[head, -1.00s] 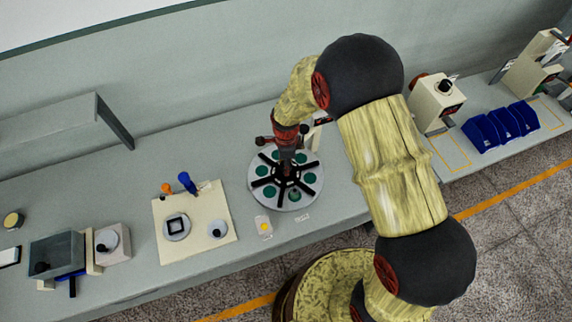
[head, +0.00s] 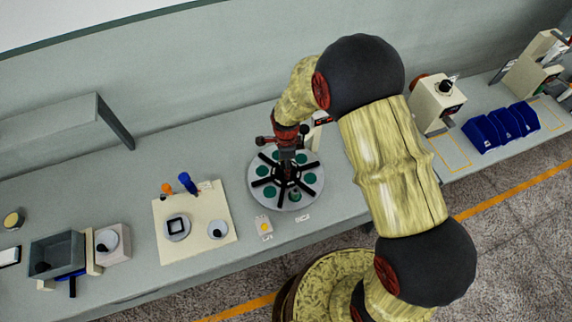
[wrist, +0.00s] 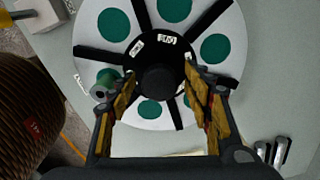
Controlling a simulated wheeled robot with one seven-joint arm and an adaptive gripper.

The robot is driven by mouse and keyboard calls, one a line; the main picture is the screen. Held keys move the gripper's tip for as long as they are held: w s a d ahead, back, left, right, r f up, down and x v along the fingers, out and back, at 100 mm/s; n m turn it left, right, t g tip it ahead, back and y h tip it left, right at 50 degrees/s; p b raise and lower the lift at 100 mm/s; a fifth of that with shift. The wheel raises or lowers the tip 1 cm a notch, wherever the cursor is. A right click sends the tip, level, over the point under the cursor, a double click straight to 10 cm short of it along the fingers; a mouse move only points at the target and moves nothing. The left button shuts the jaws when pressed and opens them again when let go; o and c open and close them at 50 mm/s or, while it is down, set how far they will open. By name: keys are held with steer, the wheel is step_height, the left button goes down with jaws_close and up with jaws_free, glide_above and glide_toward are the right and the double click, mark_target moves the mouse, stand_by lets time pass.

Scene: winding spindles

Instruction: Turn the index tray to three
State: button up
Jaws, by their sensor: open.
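The index tray (head: 255,192) is a round pale disc with green pockets and black radial arms, lying on the bench. It also shows in the wrist view (wrist: 233,62). A black hub with a round knob (wrist: 158,78) stands at its middle, with small white labels around it; their figures are too small to read surely. One pocket holds a small grey-green spool (wrist: 104,84). My gripper (wrist: 158,90) is open, with one finger at each side of the knob; I cannot tell whether they touch it. In the head view my gripper (head: 287,170) is over the tray's middle, partly hiding the hub.
A small plate with a yellow button (head: 264,226) and a white label (head: 303,218) lie in front of the tray. A cream board (head: 206,236) with fixtures is to the left. Blue bins (head: 500,124) stand far right.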

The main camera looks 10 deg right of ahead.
step_height(320, 180, up, 12)
stand_by(0.5)
stand_by(0.4)
steer(key=s+d+r+n+t+b, duration=0.2)
steer(key=s+d+r+n+b, duration=0.4)
steer(key=s+n, duration=0.3)
steer(key=s+d+r+n+t+b, duration=0.3)
steer(key=s+d+r+n+b, duration=0.3)
steer(key=s+n, duration=0.3)
steer(key=s+d+b, duration=0.1)
steer(key=s, duration=0.2)
steer(key=shift+s+d+r+t+b, duration=0.15)
steer(key=shift+d+r+t+b, duration=0.15)
steer(key=shift+d+r+b, duration=0.1)
